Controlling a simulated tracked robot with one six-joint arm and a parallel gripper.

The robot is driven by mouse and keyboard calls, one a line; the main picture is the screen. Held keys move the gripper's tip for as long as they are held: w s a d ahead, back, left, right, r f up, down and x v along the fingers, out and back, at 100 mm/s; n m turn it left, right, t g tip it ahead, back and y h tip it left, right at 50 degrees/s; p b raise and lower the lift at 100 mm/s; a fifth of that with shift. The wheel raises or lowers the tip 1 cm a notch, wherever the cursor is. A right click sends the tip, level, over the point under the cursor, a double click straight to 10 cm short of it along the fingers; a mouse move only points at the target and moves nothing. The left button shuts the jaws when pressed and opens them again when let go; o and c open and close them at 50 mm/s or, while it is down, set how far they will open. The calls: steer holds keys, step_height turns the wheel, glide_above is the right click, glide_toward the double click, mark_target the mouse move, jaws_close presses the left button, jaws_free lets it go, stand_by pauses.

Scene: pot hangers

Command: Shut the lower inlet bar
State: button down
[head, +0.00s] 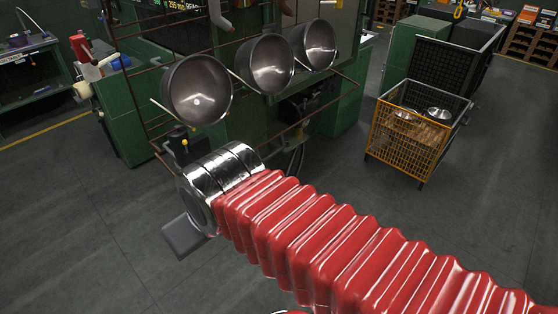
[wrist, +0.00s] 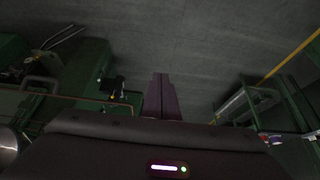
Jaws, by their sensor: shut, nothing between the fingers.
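Thin brown rails frame the green pot hanger machine in the head view. A low rail (head: 322,110) slopes up to the right below the hanging pots; I cannot tell for certain whether it is the lower inlet bar. In the wrist view a thin brown rail (wrist: 75,97) runs across the left side, left of my fingers and apart from them. My gripper (wrist: 161,78) is shut and empty, its two dark fingers together over bare floor. In the head view my arm reaches in front of the machine's lower left part and hides some of it; the fingertips are not visible there.
Several dark metal pots (head: 271,64) hang in a row above my wrist. An orange wire cart (head: 407,145) with shiny pans stands at right, beside a dark bin (head: 440,68). A green bench (head: 32,75) is at far left. The floor left of my wrist is clear.

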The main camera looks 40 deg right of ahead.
steer(key=w+d+f+m+t+y, duration=0.1)
steer(key=w+d+f+m+y, duration=0.15)
steer(key=d+m, duration=0.55)
steer(key=w+d+f+m+y, duration=0.2)
steer(key=w+d+f+m, duration=0.15)
steer(key=m, duration=0.85)
steer(key=s+d+f+m+t+h, duration=0.1)
steer(key=d+m+t+h, duration=0.1)
steer(key=d+m, duration=0.6)
steer(key=s+d+f+m+t+h, duration=0.2)
steer(key=d+m, duration=0.5)
steer(key=d, duration=0.6)
steer(key=shift+m+t, duration=0.4)
steer(key=shift+t, duration=0.5)
steer(key=shift+f, duration=0.1)
